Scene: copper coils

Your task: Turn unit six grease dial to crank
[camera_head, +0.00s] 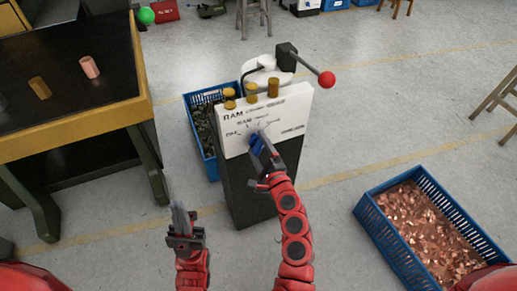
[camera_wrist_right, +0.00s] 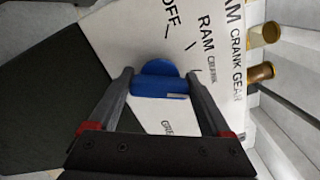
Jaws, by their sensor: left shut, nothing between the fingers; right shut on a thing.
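A blue dial (camera_wrist_right: 158,82) sits on the white slanted panel (camera_head: 295,108) of a dark pedestal (camera_head: 249,185). My right gripper (camera_wrist_right: 160,76) has its fingers on either side of the dial and is shut on it. In the head view the dial (camera_head: 256,141) is partly hidden by my right gripper (camera_head: 262,150). Labels reading "OFF", "RAM CRANK" and part of "GRE" surround the dial in the wrist view. The dial has a pale mark near its lower right edge. My left gripper (camera_head: 181,212) is shut and empty, left of the pedestal.
Brass cylinders (camera_head: 251,93) stand along the panel's top. A lever with a red ball (camera_head: 326,79) sticks out behind it. A blue crate (camera_head: 204,147) stands close at left, and a crate of copper pieces (camera_head: 366,213) at right. A dark table (camera_head: 125,75) is at left.

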